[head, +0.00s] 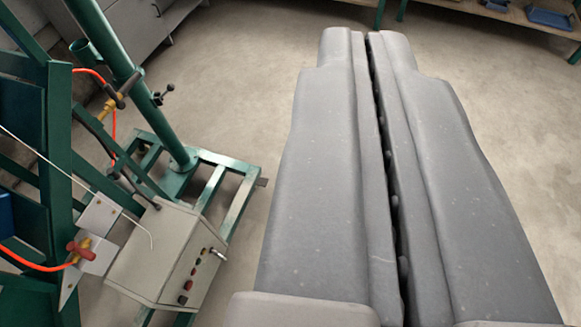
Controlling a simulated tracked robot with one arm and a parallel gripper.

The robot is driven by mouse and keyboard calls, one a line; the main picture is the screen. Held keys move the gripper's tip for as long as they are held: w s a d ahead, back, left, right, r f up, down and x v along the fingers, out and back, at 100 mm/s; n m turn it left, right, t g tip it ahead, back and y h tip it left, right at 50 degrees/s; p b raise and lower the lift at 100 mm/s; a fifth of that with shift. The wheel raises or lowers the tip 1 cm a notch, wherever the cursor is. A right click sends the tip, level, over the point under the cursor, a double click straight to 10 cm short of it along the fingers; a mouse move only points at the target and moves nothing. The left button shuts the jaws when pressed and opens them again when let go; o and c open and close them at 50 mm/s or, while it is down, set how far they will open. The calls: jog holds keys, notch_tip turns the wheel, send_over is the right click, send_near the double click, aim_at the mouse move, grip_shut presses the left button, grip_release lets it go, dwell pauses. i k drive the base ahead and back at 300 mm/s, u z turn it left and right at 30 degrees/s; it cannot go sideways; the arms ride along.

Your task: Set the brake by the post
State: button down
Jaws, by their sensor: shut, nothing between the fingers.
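A green post (130,85) rises at a slant on the left from a green frame base (240,205) on the floor. A small black handle (163,95) with knobbed ends sticks out at the post's right side. A black-and-brass fitting (113,100) sits across the post's left side. No part is labelled as the brake, and I cannot tell its setting. My gripper (368,38) fills the middle and right, its two long grey fingers side by side with a thin dark gap. It is shut and empty, to the right of the post and apart from it.
A grey control box (165,255) with coloured buttons and a lever stands at the post's foot. Orange hoses, a red-handled valve (80,248) and green frame beams (60,150) crowd the left. A shelf (530,18) with blue trays is at the top right. Concrete floor (235,75) is clear between.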

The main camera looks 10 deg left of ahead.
aim_at(263, 182)
jog(key=z, duration=0.5)
jog(key=i, duration=1.25)
jog(key=u, duration=0.5)
jog(key=i, duration=1.05)
jog(key=u, duration=0.85)
